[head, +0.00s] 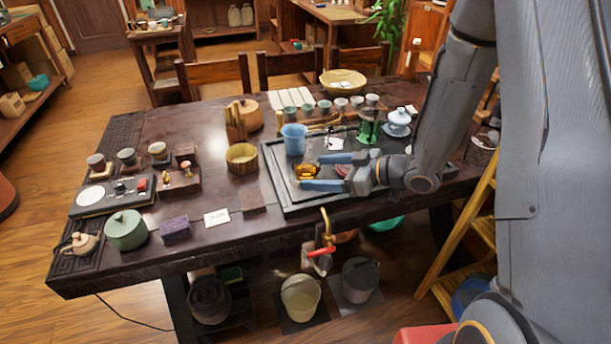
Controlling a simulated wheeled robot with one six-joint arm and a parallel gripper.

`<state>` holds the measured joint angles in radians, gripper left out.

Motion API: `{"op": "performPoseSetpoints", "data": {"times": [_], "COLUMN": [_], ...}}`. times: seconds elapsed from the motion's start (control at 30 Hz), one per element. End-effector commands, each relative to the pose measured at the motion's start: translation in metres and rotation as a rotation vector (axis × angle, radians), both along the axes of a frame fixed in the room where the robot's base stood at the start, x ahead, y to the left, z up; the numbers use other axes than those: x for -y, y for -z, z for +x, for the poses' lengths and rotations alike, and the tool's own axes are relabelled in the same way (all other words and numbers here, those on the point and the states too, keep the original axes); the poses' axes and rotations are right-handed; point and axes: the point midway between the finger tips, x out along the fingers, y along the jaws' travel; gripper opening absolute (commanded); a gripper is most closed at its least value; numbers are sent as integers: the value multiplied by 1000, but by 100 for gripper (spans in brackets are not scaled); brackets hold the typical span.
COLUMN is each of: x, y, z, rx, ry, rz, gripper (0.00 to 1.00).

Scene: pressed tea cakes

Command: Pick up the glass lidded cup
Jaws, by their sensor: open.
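A pale lidded cup (398,121) with a knobbed lid and a saucer stands upright at the back right of the dark tea tray (277,182). A clear green glass vessel (369,127) stands just left of it; I cannot tell if it has a lid. I cannot tell for sure which of the two is the glass lidded cup. My gripper (311,172) is open above the front of the tray, its blue fingers pointing left. It is apart from both vessels, in front and to their left. A small golden figure (305,171) shows between or beyond the fingertips.
A blue cup (294,139) stands on the tray's left part. A row of small cups (341,103) and a woven basket (343,82) lie behind. A wooden bowl (242,158) is left of the tray. The dark tabletop (215,185) is partly clear there.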

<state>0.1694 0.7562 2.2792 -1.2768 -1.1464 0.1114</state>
Motion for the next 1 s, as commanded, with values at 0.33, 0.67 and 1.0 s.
{"op": "performPoseSetpoints", "data": {"times": [0.33,0.67,1.0], "x": [-35,-60,-60], "y": [14,26,26], "z": [14,28,28], "rx": [-2,0,0], "ry": [-5,-3,-3], "rz": [-1,-1,-1], "gripper": [76,76,49]}}
